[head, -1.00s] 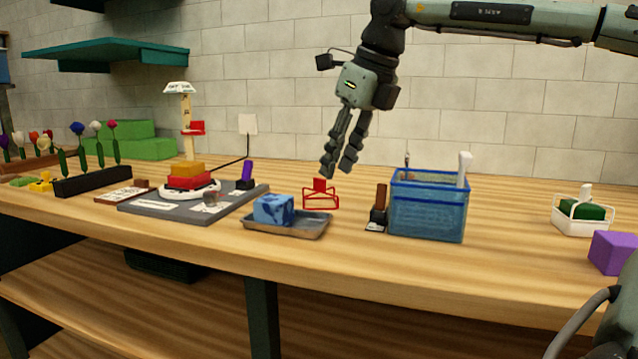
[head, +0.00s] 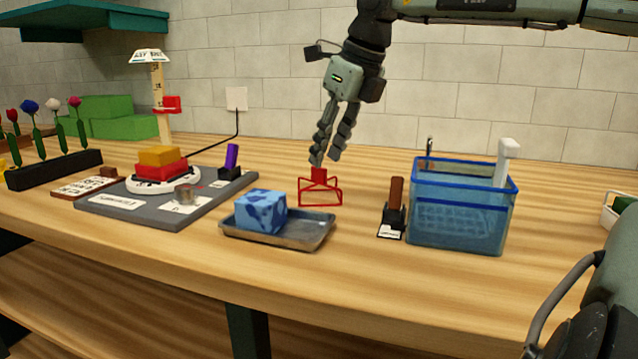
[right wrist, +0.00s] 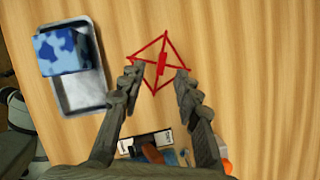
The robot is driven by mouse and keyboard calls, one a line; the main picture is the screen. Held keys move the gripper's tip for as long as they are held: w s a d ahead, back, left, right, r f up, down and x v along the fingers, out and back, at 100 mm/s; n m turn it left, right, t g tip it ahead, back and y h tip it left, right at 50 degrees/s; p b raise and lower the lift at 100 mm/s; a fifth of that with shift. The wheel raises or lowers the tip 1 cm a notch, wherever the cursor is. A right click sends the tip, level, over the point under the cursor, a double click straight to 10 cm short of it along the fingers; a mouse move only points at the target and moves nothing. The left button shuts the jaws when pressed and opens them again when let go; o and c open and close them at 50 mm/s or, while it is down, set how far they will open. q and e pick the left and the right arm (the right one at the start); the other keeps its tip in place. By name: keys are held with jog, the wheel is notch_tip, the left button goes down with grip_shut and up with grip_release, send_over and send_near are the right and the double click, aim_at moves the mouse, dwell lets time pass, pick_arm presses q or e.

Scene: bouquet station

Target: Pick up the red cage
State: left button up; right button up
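The red cage (head: 320,190) is a small wire frame with a solid red block on top. It stands on the wooden table, between the metal tray and the blue basket. My right gripper (head: 326,162) points down just above and behind the cage's top block in the head view. In the right wrist view the cage (right wrist: 162,65) lies ahead of and between the fingertips (right wrist: 158,80), which are wide apart with nothing held. I cannot tell the exact height gap. My left gripper is not in view.
A metal tray (head: 318,232) with a blue patterned block (head: 261,211) is close left of the cage. A brown-handled tool in a dark holder (head: 393,212) and a blue basket (head: 457,232) stand to the right. A grey board (head: 130,209) with a scale lies farther left.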

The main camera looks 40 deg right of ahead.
aim_at(322, 168)
jog(key=x, duration=0.3)
jog(key=shift+w+f, duration=0.25)
jog(key=shift+f, duration=0.05)
grip_shut()
jog(key=shift+r, duration=0.1)
